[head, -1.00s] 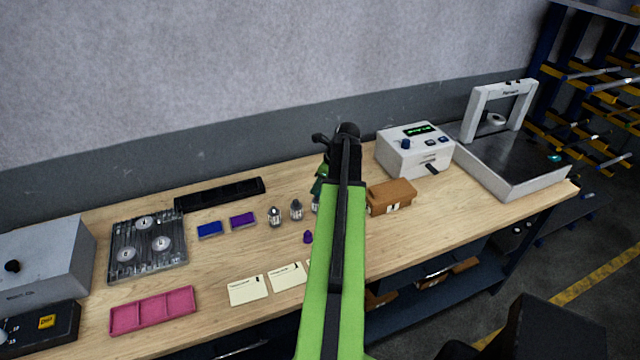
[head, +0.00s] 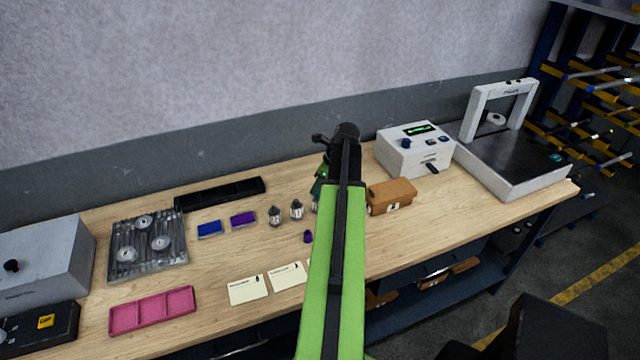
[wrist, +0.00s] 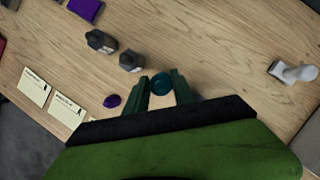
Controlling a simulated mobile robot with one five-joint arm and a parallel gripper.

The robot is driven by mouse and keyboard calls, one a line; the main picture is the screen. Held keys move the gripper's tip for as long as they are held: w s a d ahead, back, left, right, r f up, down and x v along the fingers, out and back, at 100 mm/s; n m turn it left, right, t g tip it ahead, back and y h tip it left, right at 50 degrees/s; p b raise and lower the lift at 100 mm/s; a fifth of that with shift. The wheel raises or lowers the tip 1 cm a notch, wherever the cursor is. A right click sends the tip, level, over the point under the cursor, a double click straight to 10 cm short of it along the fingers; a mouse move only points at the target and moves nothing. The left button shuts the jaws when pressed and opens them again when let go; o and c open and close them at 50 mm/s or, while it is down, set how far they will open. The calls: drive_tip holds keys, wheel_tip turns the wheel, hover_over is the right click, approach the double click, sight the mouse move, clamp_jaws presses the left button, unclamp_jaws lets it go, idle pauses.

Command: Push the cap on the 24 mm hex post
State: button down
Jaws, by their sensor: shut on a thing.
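My gripper (wrist: 163,88) is shut on a teal round cap (wrist: 161,82), which sits between its two green fingertips in the wrist view. In the head view my gripper (head: 319,182) is partly hidden by my arm. Two grey metal posts (head: 274,215) (head: 296,209) stand upright on the bench to its left. A third post (head: 315,205) shows only in part beside my arm, below the gripper. I cannot tell whether the cap touches it. The post sizes are not readable. A loose purple cap (head: 308,237) lies in front of the posts.
White cards (head: 248,290) and a pink tray (head: 152,310) lie in front. A brown box (head: 391,195) and white instrument (head: 402,158) stand to the right.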

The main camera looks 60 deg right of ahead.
drive_tip(key=shift+f+b, duration=0.45)
drive_tip(key=shift+f, duration=0.05)
idle(0.4)
idle(0.3)
drive_tip(key=c, duration=1)
unclamp_jaws()
drive_tip(key=o, duration=0.5)
wheel_tip(320, 180, up, 5)
drive_tip(key=p, duration=0.5)
drive_tip(key=shift+w+r, duration=0.1)
